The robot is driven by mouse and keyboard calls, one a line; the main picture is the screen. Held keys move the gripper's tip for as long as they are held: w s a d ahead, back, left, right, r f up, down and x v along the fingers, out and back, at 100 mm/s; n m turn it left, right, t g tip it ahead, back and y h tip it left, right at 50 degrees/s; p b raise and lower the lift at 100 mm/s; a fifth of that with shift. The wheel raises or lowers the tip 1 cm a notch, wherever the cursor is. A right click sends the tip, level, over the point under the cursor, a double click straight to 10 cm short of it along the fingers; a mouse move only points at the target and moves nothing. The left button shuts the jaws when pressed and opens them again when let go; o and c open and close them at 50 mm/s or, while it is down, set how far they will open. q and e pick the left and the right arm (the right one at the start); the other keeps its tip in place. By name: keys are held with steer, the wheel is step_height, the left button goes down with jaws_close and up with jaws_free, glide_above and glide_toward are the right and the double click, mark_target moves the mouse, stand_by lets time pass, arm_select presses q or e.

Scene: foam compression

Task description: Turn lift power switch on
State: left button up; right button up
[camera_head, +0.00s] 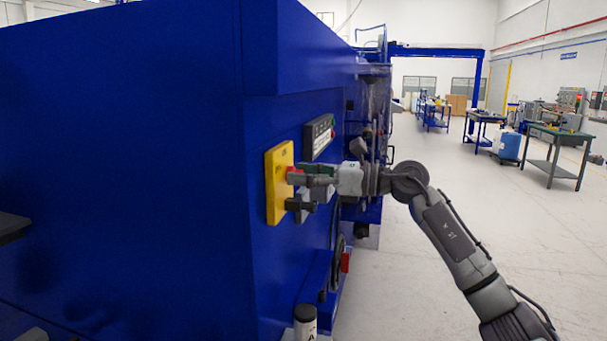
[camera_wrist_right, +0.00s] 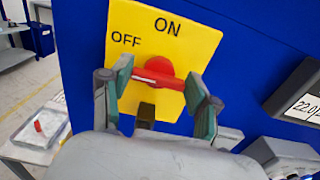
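The power switch is a yellow plate (camera_head: 276,200) on the side of the blue machine. Its red knob (camera_head: 293,176) is mostly hidden behind my right gripper (camera_head: 296,190) in the head view. In the right wrist view, the plate (camera_wrist_right: 195,45) reads ON at the top and OFF at the upper left. The red knob (camera_wrist_right: 160,66) has its bar lying roughly sideways, tilted down to the right. The open fingers of my right gripper (camera_wrist_right: 160,85) straddle the knob, one near each end of the bar. I cannot tell whether they touch it. My left gripper cannot be made out clearly.
The blue machine (camera_head: 130,140) fills the left side. A dark panel with a display (camera_head: 318,137) is mounted right of the switch. A dark part (camera_head: 12,228) shows at the left edge. Open floor (camera_head: 420,290) and a green-topped workbench (camera_head: 558,135) are to the right.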

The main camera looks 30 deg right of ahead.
steer(key=c, duration=0.6)
steer(key=shift+o, duration=0.2)
steer(key=m+p, duration=0.1)
steer(key=m, duration=0.2)
steer(key=shift+d+r+m, duration=0.1)
steer(key=shift+m, duration=0.3)
steer(key=m+p, duration=0.2)
steer(key=m, duration=0.2)
steer(key=shift+m+p, duration=0.3)
steer(key=shift+p, duration=0.1)
steer(key=m+p, duration=0.3)
steer(key=m, duration=0.2)
steer(key=shift+w+p, duration=0.1)
steer(key=shift+p, duration=0.25)
steer(key=shift+d+m+p, duration=0.1)
steer(key=shift+m+p, duration=1.3)
steer(key=shift+m, duration=0.8)
steer(key=shift+f, duration=0.2)
